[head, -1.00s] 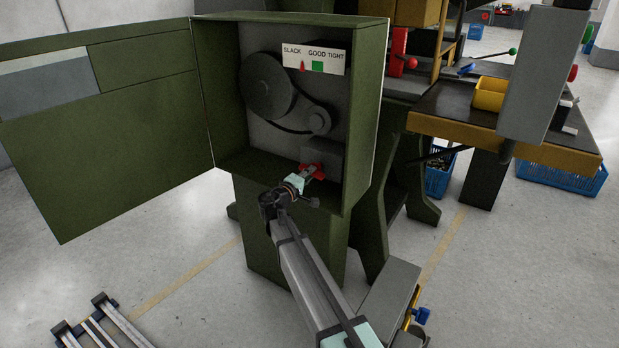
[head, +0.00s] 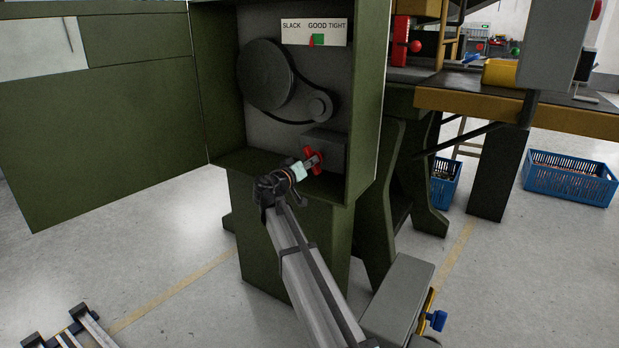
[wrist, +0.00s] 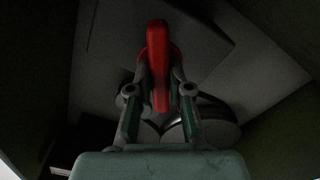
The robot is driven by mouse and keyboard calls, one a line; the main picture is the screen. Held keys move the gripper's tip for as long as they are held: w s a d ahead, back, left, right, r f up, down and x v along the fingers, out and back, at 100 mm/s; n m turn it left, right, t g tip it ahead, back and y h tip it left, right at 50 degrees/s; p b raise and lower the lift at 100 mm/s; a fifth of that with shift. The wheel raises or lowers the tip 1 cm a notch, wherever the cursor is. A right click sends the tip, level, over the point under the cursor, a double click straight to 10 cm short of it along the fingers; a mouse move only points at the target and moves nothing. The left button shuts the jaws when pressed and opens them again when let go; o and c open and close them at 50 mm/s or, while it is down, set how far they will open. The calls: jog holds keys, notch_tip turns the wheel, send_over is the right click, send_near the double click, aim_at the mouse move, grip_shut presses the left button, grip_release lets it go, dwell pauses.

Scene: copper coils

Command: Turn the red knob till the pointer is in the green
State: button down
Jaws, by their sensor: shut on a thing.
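The red knob (head: 309,153) sits low inside the open green cabinet (head: 366,110), on a grey block. My gripper (head: 313,162) is shut on it. In the wrist view, the knob's red bar (wrist: 158,45) stands upright between my two fingers (wrist: 160,85). The white gauge plate (head: 335,27) reads SLACK, GOOD, TIGHT. Its small red pointer (head: 312,41) is at the left edge of the green patch (head: 319,40), under GOOD. The two look to touch or overlap slightly; how far the pointer is inside is too small to tell.
The cabinet door (head: 105,150) hangs open to the left. Two pulleys with a belt (head: 268,75) sit above the knob. A workbench (head: 570,121) stands to the right, with a blue crate (head: 565,182) on the floor. The cabinet walls close in around my gripper.

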jog(key=m+b, duration=0.4)
jog(key=b, duration=0.1)
jog(key=shift+w+f, duration=0.1)
jog(key=shift+f, duration=0.1)
jog(key=shift+r+m+b, duration=0.15)
jog(key=shift+m+b, duration=0.75)
jog(key=shift+b, duration=0.15)
jog(key=shift+r, duration=0.1)
jog(key=c, duration=1.1)
grip_release()
jog(key=v, duration=1.2)
